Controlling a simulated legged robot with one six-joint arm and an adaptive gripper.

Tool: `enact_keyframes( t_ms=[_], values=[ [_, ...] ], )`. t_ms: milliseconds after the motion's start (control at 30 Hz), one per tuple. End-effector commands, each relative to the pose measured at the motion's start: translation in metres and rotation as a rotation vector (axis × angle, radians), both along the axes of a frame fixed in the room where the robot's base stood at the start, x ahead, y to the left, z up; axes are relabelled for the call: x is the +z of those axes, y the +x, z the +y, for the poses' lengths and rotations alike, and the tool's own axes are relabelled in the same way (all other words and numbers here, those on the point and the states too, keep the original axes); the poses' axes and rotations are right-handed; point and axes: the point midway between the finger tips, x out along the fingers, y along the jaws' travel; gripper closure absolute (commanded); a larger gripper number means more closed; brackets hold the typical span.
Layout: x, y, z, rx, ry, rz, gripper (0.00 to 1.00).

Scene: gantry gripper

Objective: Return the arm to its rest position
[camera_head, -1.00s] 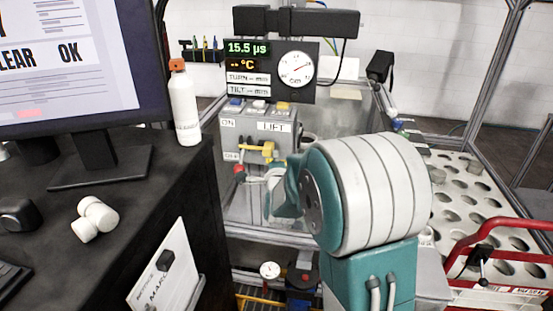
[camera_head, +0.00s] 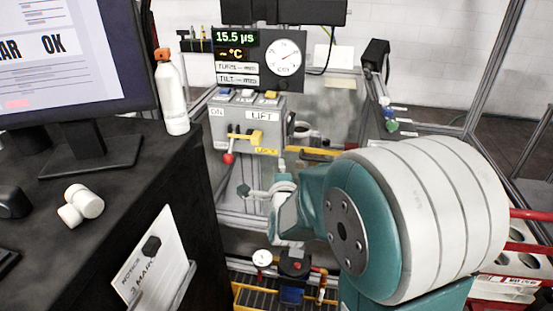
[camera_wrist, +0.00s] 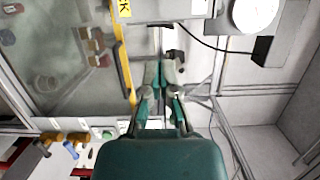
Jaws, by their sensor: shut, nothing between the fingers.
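My arm reaches forward from its large teal and white joint (camera_head: 420,220) at the right of the head view. My gripper (camera_head: 243,190) shows small beyond it, below the grey control box (camera_head: 248,115), with clear space around it. In the wrist view my gripper (camera_wrist: 161,68) has its teal fingers together, with nothing between them. Part of the arm is hidden behind the large joint.
A black desk (camera_head: 150,185) with a monitor (camera_head: 75,60) and a white bottle (camera_head: 172,95) stands at the left. The gauge panel (camera_head: 260,60) is above the control box. A red rail (camera_head: 530,214) and a perforated white tray (camera_head: 515,262) lie at the right.

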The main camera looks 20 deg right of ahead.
Motion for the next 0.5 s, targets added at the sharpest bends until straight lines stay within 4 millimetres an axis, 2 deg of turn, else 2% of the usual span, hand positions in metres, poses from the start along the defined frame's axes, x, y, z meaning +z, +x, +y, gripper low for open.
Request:
enact_keyframes(
  t_ms=[300, 500],
  values=[
    [0.003, -0.007, 0.011, 0.013, -0.020, 0.020, 1.00],
    [0.013, -0.020, 0.032, 0.128, -0.172, 0.218, 1.00]
  ],
)
